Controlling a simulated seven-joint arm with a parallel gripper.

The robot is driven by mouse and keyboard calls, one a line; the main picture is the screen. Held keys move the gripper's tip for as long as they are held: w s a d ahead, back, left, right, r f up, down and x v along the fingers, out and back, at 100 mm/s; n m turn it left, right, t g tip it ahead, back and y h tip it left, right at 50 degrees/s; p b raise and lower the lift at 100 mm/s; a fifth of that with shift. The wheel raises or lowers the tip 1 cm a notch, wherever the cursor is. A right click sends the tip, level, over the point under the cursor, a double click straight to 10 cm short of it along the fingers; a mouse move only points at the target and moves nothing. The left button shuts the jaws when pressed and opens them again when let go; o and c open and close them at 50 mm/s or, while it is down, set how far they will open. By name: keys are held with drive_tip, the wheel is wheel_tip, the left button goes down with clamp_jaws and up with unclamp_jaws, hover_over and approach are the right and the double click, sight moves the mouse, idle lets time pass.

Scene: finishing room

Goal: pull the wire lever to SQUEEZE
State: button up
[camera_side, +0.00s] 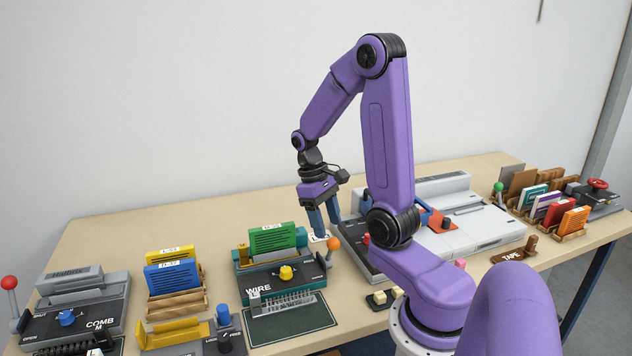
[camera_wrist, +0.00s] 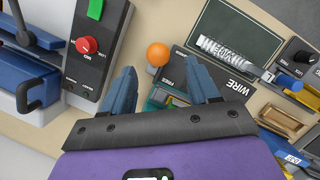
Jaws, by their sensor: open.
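The wire machine (camera_side: 262,287) is a teal unit with a dark top marked WIRE, and a yellow dial sits on it. Its lever has an orange ball knob (camera_side: 333,243) at the machine's right side. My gripper (camera_side: 325,232) is open and empty, with its blue fingers pointing down close to the orange knob. In the wrist view the orange knob (camera_wrist: 158,54) shows just past the two fingertips, between their lines, with no visible contact. The wire machine's WIRE panel (camera_wrist: 225,78) is partly hidden behind the right finger there. I cannot read any lever position marking.
A grey machine with a red knob (camera_wrist: 88,46) stands close on the other side of the lever. The comb machine (camera_side: 80,310) and card racks (camera_side: 175,305) are at left. A dark mat (camera_side: 290,322) lies before the wire machine.

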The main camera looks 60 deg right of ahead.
drive_tip(key=v, duration=1)
drive_tip(key=shift+r, duration=0.4)
drive_tip(key=shift+w, duration=0.1)
drive_tip(key=a+f+n+t+h, duration=0.15)
drive_tip(key=a+n, duration=0.25)
drive_tip(key=a, duration=0.4)
drive_tip(key=s+a+f+n+t+y, duration=0.1)
drive_tip(key=s+a+f+n, duration=0.3)
drive_tip(key=s+a+n, duration=0.6)
drive_tip(key=s+a+t, duration=0.1)
drive_tip(key=s+a, duration=0.3)
drive_tip(key=s, duration=0.1)
drive_tip(key=shift+s+n, duration=0.15)
drive_tip(key=shift+n, duration=0.15)
drive_tip(key=shift+f+y, duration=0.15)
drive_tip(key=shift+y, duration=0.1)
